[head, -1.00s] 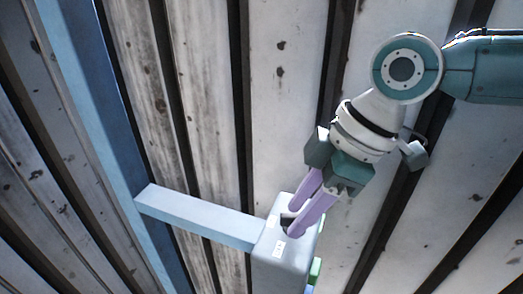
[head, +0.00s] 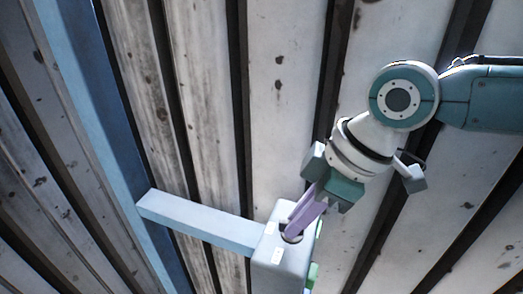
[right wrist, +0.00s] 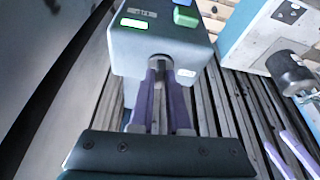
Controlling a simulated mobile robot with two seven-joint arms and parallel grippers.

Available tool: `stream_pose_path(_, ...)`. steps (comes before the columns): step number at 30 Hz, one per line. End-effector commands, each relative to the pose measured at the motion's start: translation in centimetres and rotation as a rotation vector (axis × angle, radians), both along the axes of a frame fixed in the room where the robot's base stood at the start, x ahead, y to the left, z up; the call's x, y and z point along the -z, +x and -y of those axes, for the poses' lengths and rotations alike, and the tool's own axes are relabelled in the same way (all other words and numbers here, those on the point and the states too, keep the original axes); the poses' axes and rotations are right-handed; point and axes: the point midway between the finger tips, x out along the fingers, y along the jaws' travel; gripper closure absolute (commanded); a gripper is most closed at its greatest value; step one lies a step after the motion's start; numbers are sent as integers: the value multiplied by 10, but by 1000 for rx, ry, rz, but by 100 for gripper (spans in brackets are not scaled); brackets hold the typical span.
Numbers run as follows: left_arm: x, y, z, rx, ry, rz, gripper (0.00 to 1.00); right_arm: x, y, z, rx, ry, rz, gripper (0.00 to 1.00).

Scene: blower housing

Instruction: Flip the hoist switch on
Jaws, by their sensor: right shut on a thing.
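The hoist switch box (head: 272,270) is a grey housing at the end of a light blue crossbar, low in the head view. It fills the top of the right wrist view (right wrist: 192,42). A round dark socket sits in its face, with the switch lever mostly hidden between my fingers. My right gripper (head: 292,236) is shut on the lever, its purple fingertips at the socket; these fingers also show in the right wrist view (right wrist: 160,72). The lever's tilt cannot be told. Two purple strips at that view's lower right look like my left gripper's fingers (right wrist: 290,152).
The blue crossbar (head: 200,220) runs left to a tall blue post (head: 100,110). Green (right wrist: 186,18) and blue parts stick out from the box beside a lit green label (right wrist: 132,23). Dark-gapped grey planks (head: 285,90) lie behind. The space left of my right arm is open.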

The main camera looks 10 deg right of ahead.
Motion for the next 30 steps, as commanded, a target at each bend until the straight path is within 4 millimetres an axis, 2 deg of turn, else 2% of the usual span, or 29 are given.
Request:
stream_pose_path(1,-15,0,0,0,0,1,0,-7,-2,-1,41,1,-5,100)
stream_pose_path(3,-20,0,0,-1,-2,2,0,-5,-2,-1,94,2,-4,100)
stream_pose_path(14,-20,1,2,-6,-9,2,0,-1,0,-1,137,2,0,100)
stream_pose_path(15,-20,1,2,-6,-10,2,0,-1,0,-1,137,2,0,81)
stream_pose_path(22,-20,1,3,-6,-10,2,0,-1,0,-1,135,1,1,55)
stream_pose_path(30,-20,1,2,-6,-9,2,0,-2,-1,0,134,1,1,55)
